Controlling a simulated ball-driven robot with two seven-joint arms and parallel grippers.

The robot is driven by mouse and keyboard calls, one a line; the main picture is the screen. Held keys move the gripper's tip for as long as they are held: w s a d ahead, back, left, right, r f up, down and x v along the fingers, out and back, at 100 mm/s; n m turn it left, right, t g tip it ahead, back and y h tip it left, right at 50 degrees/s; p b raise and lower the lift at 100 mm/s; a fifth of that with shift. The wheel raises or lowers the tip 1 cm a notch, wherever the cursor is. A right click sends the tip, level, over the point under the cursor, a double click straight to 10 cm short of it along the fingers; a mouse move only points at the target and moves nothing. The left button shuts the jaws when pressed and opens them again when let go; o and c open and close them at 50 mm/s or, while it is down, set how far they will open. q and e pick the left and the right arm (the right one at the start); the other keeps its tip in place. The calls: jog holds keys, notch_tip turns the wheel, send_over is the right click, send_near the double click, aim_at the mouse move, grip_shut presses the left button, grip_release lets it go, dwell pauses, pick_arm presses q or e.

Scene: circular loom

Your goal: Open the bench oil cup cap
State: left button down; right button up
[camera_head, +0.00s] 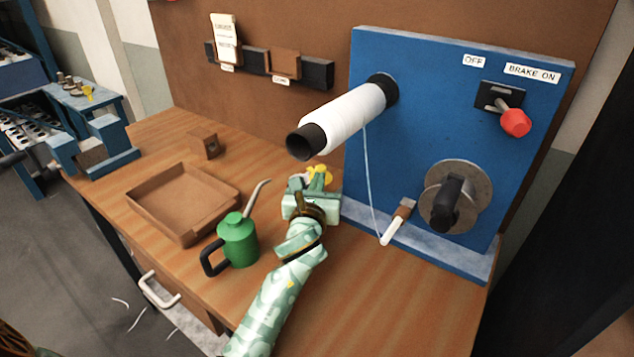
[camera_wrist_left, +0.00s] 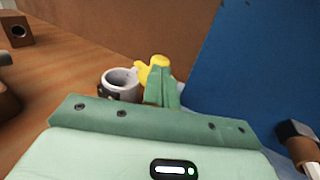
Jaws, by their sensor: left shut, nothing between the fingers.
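The bench oil cup is a small grey cup (camera_wrist_left: 121,82) in the left wrist view, with its round mouth uncovered. Its yellow cap (camera_wrist_left: 153,68) stands raised at the cup's right side, behind my finger tips. The yellow cap also shows in the head view (camera_head: 321,171), by the foot of the blue panel. My left gripper (camera_head: 318,184) is shut and empty right at the cap; its green fingers (camera_wrist_left: 162,86) hide part of the cap in the wrist view. I cannot tell whether they touch it. My right gripper is not in view.
A green oil can (camera_head: 238,240) and a brown tray (camera_head: 160,224) stand left of my arm. The white spool (camera_head: 345,118) juts out above my gripper from the blue panel (camera_head: 420,110). The bench front right is clear.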

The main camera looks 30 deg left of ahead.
pick_arm(q)
jog(key=shift+w+d+p, duration=0.3)
jog(key=shift+d+p, duration=0.05)
jog(key=shift+p, duration=0.05)
jog(key=shift+w+d+r+p, duration=0.1)
jog(key=shift+w+d+p, duration=0.35)
jog(key=shift+w+p, duration=0.15)
jog(key=shift+w+d+p, duration=0.2)
jog(key=shift+w+d, duration=0.05)
jog(key=shift+w, duration=0.25)
jog(key=shift+w+d+p, duration=0.15)
jog(key=shift+w+d, duration=0.05)
jog(key=shift+w, duration=0.25)
jog(key=shift+w, duration=0.1)
